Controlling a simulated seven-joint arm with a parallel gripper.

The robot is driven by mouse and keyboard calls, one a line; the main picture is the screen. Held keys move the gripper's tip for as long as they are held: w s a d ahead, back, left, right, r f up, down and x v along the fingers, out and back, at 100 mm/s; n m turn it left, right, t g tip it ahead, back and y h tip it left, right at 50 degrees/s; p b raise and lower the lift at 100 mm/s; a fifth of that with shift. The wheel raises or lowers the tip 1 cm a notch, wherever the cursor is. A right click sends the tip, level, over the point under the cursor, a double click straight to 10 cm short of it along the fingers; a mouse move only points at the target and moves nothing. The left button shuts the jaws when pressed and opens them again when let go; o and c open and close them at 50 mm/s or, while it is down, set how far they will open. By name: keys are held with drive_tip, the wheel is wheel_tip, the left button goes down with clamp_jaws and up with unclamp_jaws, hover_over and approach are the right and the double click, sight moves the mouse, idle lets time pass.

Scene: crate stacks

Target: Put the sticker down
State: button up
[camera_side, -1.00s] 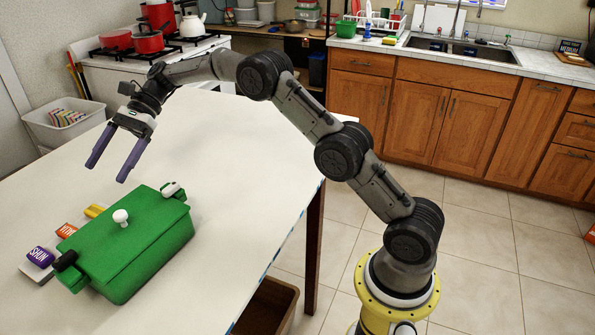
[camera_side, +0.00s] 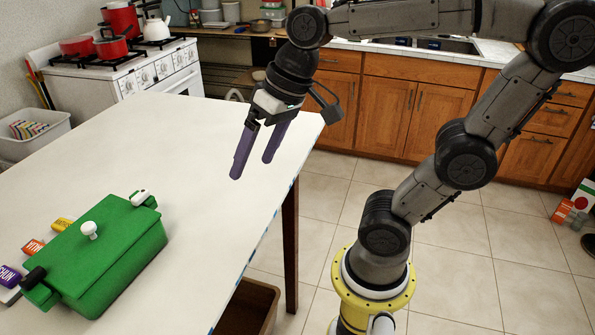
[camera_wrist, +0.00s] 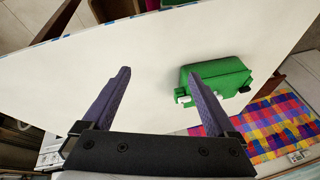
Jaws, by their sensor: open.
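My gripper (camera_side: 252,167) is open and empty, fingers pointing down, above the right part of the white table (camera_side: 170,140) near its edge. In the wrist view, nothing sits between its purple fingers (camera_wrist: 158,73). I cannot identify a sticker for certain. Small lettered pieces lie left of the green lidded box: a purple one (camera_side: 9,275), an orange one (camera_side: 33,246) and a yellow one (camera_side: 63,225). The box partly hides them.
The green box (camera_side: 95,255), with a white lid knob, stands at the table's left front and shows in the wrist view (camera_wrist: 225,80). A white bin (camera_side: 35,140) stands beyond the table. A brown bin (camera_side: 247,305) is below. The table's middle is clear.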

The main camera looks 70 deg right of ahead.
drive_tip(key=s+d+f+n+t+h, duration=0.1)
drive_tip(key=s+d+f+n, duration=0.1)
drive_tip(key=s, duration=0.4)
drive_tip(key=shift+s+d+f+n+h, duration=0.2)
drive_tip(key=shift+d+f+n+h, duration=0.15)
drive_tip(key=shift+f+n, duration=0.45)
drive_tip(key=shift+f, duration=0.15)
